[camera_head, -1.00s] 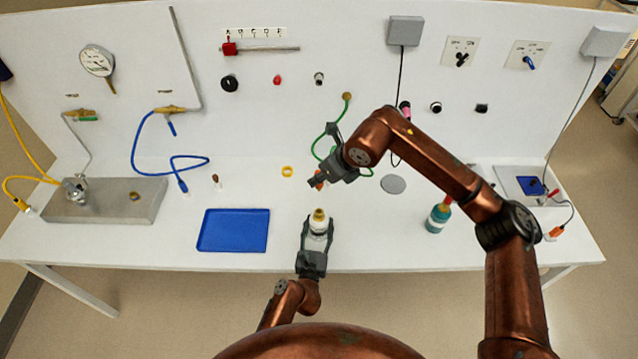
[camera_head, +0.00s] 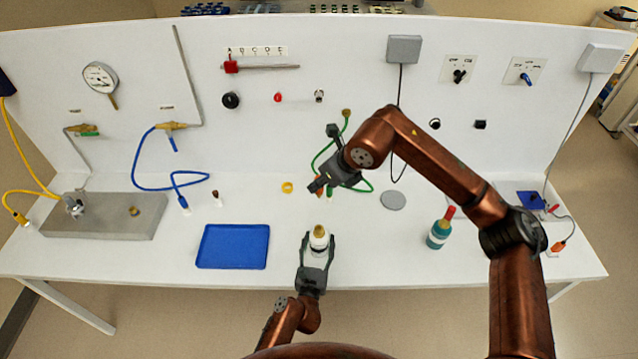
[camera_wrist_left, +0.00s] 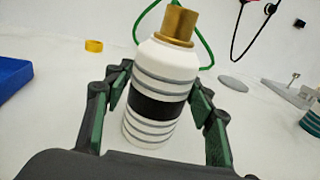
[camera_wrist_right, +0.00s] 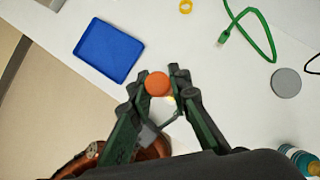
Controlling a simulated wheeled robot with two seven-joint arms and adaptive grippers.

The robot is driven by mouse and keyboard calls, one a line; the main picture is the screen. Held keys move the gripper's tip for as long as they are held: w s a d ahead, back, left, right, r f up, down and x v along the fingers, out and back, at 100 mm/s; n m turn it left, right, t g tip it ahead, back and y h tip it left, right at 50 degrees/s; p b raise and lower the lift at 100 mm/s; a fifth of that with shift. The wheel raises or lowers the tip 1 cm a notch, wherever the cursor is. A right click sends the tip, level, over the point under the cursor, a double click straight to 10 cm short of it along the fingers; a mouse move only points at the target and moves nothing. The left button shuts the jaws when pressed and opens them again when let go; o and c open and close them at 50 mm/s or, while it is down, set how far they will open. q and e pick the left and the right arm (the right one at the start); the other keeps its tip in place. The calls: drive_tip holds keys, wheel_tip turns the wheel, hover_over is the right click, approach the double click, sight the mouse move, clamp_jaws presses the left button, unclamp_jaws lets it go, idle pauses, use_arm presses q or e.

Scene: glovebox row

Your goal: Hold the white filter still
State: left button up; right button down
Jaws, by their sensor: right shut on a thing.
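The white filter (camera_head: 319,239) is a white cylinder with grey rings, a black band and a brass top. In the left wrist view the filter (camera_wrist_left: 160,85) appears slightly tilted. My left gripper (camera_head: 318,238) has its fingers on both sides of it. A gap shows between the filter and the right finger, so the jaws look open around it. My right gripper (camera_head: 316,188) is above and behind the filter, shut on a small orange round thing (camera_wrist_right: 157,83). Most of that thing's body is hidden by the fingers.
A blue tray (camera_head: 233,246) lies left of the filter. A teal bottle (camera_head: 439,232) with a red top stands to the right. A grey disc (camera_head: 393,200), a yellow ring (camera_head: 287,187) and a green cable (camera_wrist_right: 252,22) lie behind. White bench shows between them.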

use_arm(q)
drive_tip(key=shift+o, duration=1.3)
drive_tip(key=s, duration=0.3)
drive_tip(key=s+a, duration=0.1)
drive_tip(key=s, duration=0.6)
drive_tip(key=shift+s+a, duration=0.25)
drive_tip(key=shift+a, duration=0.1)
drive_tip(key=shift+s+a, duration=0.1)
drive_tip(key=shift+s, duration=0.6)
drive_tip(key=shift+r, duration=0.1)
